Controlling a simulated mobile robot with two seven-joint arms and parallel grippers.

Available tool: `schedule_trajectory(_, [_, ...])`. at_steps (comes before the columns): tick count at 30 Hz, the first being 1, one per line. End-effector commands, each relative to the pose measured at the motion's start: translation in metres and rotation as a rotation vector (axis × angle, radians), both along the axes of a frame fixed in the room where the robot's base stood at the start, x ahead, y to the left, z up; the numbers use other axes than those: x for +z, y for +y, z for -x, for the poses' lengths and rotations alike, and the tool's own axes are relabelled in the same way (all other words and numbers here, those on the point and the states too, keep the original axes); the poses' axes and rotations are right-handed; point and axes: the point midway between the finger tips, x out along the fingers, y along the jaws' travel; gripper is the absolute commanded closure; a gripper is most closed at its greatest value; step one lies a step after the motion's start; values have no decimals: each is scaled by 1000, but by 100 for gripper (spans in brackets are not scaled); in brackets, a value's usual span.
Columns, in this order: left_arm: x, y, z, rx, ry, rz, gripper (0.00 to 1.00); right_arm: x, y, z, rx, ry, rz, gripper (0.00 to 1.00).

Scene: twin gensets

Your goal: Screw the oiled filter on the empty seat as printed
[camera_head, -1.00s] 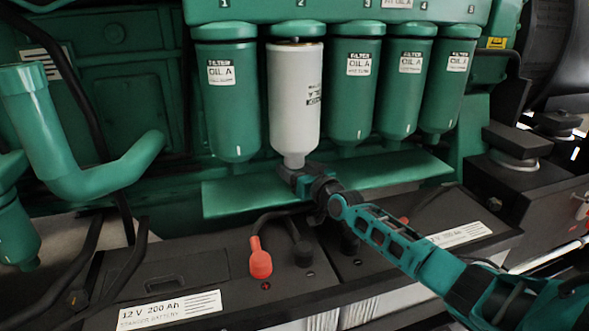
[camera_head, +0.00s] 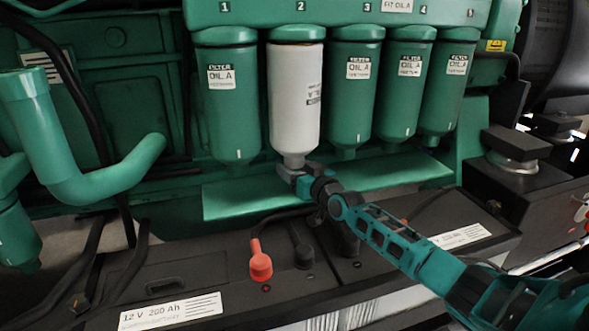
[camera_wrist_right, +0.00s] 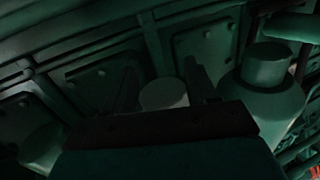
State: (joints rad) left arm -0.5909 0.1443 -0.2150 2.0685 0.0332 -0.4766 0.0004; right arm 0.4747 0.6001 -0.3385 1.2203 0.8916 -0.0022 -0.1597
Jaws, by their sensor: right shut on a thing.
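The white filter (camera_head: 295,100) stands upright under seat 2 (camera_head: 298,33) of the green filter head, its top against or very near the seat. Its printed label faces right and is only partly visible. My right gripper (camera_head: 293,170) is below it, shut on the small knob at the filter's bottom. In the right wrist view the pale filter end (camera_wrist_right: 163,94) shows between the dark fingers (camera_wrist_right: 163,88). My left gripper is not in view.
Green filters labelled OIL A hang at seat 1 (camera_head: 232,105) and seat 3 (camera_head: 352,100), close on both sides, with more to the right. A green ledge (camera_head: 235,200) runs below. Black batteries with a red terminal cap (camera_head: 260,262) lie in front.

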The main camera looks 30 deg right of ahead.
Motion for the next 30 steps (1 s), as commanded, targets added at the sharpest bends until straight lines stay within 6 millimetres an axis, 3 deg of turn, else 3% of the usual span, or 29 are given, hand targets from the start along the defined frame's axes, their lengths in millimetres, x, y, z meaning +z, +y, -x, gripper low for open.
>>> schedule_trajectory(1, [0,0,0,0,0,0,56,7,-1,-1,-1,-14,-5,100])
schedule_trajectory(11, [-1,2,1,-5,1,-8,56,7,-1,-1,-1,-14,-6,100])
schedule_trajectory(30, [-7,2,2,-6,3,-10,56,-1,0,-1,-1,-11,-5,100])
